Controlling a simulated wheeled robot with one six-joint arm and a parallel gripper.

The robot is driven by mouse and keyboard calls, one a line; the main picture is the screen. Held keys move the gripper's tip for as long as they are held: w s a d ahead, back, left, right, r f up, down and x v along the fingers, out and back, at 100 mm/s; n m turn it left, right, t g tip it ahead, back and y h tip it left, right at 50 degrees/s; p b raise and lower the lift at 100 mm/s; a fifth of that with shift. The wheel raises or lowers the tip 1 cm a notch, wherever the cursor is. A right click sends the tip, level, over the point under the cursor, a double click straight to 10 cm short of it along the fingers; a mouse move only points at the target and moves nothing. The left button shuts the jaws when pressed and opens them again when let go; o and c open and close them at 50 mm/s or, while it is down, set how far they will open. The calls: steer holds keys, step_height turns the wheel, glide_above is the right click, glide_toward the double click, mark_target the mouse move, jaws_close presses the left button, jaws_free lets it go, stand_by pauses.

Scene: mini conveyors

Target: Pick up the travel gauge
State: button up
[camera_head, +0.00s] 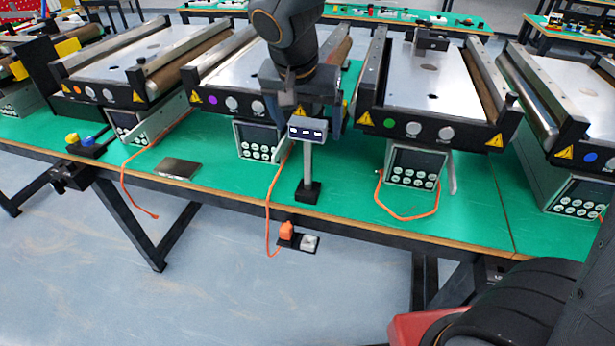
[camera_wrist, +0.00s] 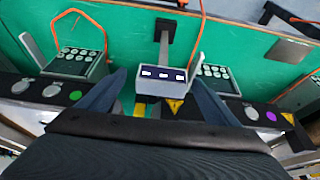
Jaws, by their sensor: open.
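The travel gauge appears to be the small grey box with a dark three-part display (camera_head: 307,131), on a grey post with a black foot on the green table. In the wrist view the gauge (camera_wrist: 162,76) lies between the tips of my two fingers. My gripper (camera_head: 309,121) is open above the table, its fingers on either side of the box. A gap shows beside the box in the wrist view; whether either finger touches it I cannot tell. The wrist view shows my gripper (camera_wrist: 157,72) from behind.
Mini conveyors stand close behind and to both sides, one at the right (camera_head: 425,85) and one at the left (camera_head: 140,65). Control boxes with buttons (camera_head: 414,165) sit under them. Orange cables (camera_head: 409,217) lie on the green table (camera_head: 350,195). A flat metal plate (camera_head: 178,168) lies at left.

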mark_target(310, 141)
steer(key=shift+w+p+x, duration=0.2)
steer(key=shift+p+x, duration=0.6)
steer(key=shift+x, duration=3.1)
steer(key=shift+a+r, duration=0.1)
steer(key=shift+a, duration=0.1)
steer(key=c, duration=2.1)
steer(key=shift+r, duration=0.1)
jaws_close()
